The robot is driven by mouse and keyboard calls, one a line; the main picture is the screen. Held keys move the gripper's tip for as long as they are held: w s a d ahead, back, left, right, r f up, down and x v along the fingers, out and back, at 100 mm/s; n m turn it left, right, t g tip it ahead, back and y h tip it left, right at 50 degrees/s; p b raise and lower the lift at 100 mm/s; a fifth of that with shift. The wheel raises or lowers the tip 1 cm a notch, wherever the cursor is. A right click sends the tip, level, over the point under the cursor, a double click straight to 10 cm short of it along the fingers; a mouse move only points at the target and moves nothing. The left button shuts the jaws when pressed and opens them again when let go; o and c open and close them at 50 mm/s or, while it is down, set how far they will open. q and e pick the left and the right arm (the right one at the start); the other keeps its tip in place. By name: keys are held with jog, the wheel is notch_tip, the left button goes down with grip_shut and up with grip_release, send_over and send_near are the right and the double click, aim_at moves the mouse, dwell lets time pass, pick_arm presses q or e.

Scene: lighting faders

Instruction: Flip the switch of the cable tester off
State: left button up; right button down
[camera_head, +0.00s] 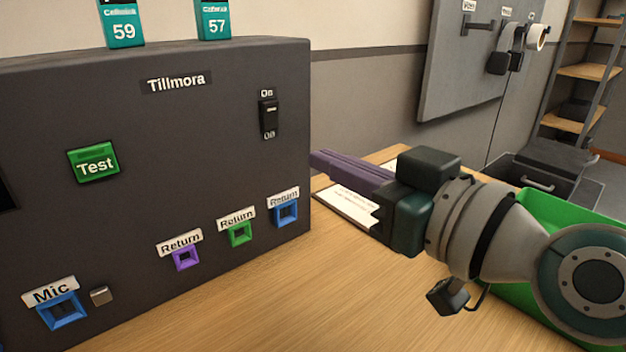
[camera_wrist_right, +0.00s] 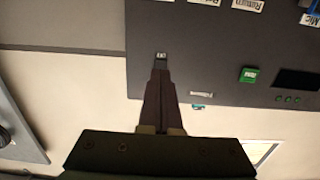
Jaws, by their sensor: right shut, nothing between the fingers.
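The cable tester (camera_head: 215,150) is a dark box labelled Tillmora on the wooden table. Its black switch (camera_head: 269,114) sits at the upper right of the front panel, with On above it and Off below. I cannot tell for sure which way the switch is set. My right gripper (camera_head: 314,160) is shut and empty, its purple fingers pointing left near the panel's right edge, lower than the switch in the picture. In the wrist view the panel is upside down; my fingertips (camera_wrist_right: 160,68) overlap the switch area and hide most of it below a small white label (camera_wrist_right: 161,57).
A green Test button (camera_head: 94,162) is on the panel's left. Purple, green and blue Return sockets (camera_head: 238,233) and a Mic socket (camera_head: 61,311) lie along the bottom. A white sheet (camera_head: 350,205) and a green bin (camera_head: 565,212) are at the right. The front table is clear.

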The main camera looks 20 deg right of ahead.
jog(key=v, duration=0.4)
jog(key=f+v, duration=0.1)
jog(key=v, duration=0.1)
jog(key=shift+b, duration=0.3)
